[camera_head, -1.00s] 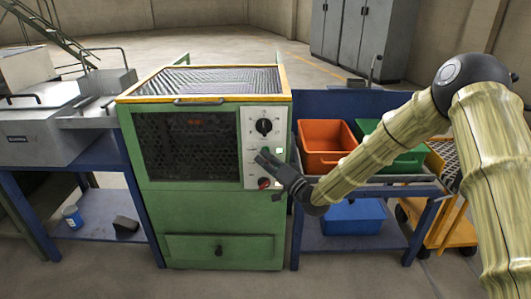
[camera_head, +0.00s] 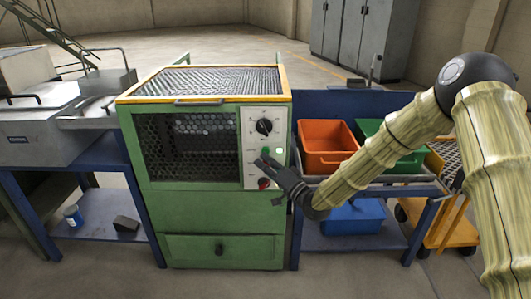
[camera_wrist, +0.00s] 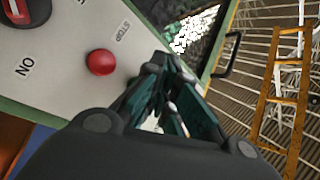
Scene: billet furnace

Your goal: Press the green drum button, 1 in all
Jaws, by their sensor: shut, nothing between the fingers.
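The green button (camera_head: 266,151) is a small spot on the white control panel (camera_head: 282,126) at the furnace's front right. My gripper (camera_head: 262,161) is shut and empty, its tips just below the button in the head view. I cannot tell whether they touch the panel. In the wrist view the shut dark fingers (camera_wrist: 158,65) point at the panel edge beside a red STOP button (camera_wrist: 101,62). The green button cannot be made out there; the fingers may hide it.
A black dial (camera_head: 264,126) sits above and a red switch (camera_head: 264,184) below on the panel. The green furnace (camera_head: 190,198) has a mesh window. An orange bin (camera_head: 322,160), a green bin (camera_head: 405,163) and a blue bin (camera_head: 352,217) stand to the right.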

